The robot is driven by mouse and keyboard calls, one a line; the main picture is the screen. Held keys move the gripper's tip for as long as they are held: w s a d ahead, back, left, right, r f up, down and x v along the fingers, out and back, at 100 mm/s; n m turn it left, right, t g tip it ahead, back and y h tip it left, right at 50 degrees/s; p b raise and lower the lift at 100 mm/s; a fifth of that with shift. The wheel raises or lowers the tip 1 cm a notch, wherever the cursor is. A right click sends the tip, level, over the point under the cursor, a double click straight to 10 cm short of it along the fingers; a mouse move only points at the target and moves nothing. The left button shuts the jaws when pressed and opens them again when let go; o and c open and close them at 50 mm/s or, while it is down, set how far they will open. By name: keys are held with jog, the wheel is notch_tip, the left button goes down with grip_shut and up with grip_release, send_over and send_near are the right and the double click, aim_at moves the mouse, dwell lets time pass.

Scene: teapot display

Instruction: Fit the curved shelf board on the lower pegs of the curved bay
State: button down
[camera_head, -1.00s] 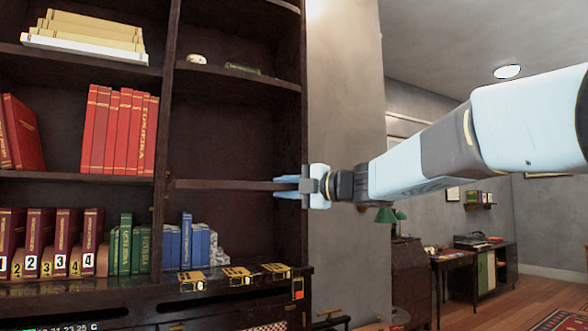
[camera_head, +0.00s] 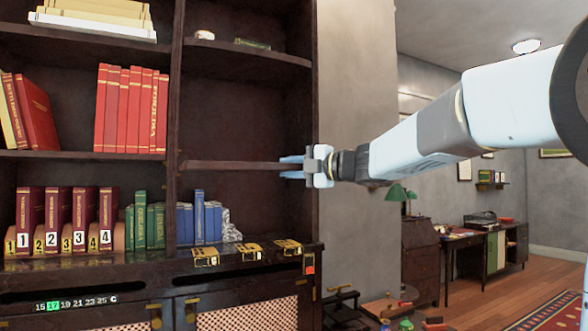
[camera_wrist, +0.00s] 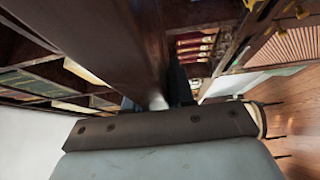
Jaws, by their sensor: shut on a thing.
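The dark brown curved shelf board (camera_head: 230,165) lies roughly level across the right-hand bay of the bookcase, between the top shelf and the counter. In the wrist view the board (camera_wrist: 110,45) stretches away from my gripper as a broad dark plank. My gripper (camera_head: 292,167) is shut on the board's right end, beside the bay's right side wall (camera_head: 300,110). The lower pegs cannot be made out, so I cannot tell whether the board rests on them.
Above the board, the fixed shelf (camera_head: 270,55) carries a small white object and a green book. Below it, blue books (camera_head: 200,218) and a pale rocky bookend stand on the counter. Red books (camera_head: 130,108) fill the left bay. Brass devices (camera_head: 248,251) line the counter front.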

jog(key=shift+w+a+r, duration=0.1)
jog(key=shift+w+a, duration=0.25)
jog(key=shift+w, duration=0.4)
jog(key=shift+w+a, duration=0.3)
jog(key=shift+w, duration=0.4)
jog(key=shift+r, duration=0.1)
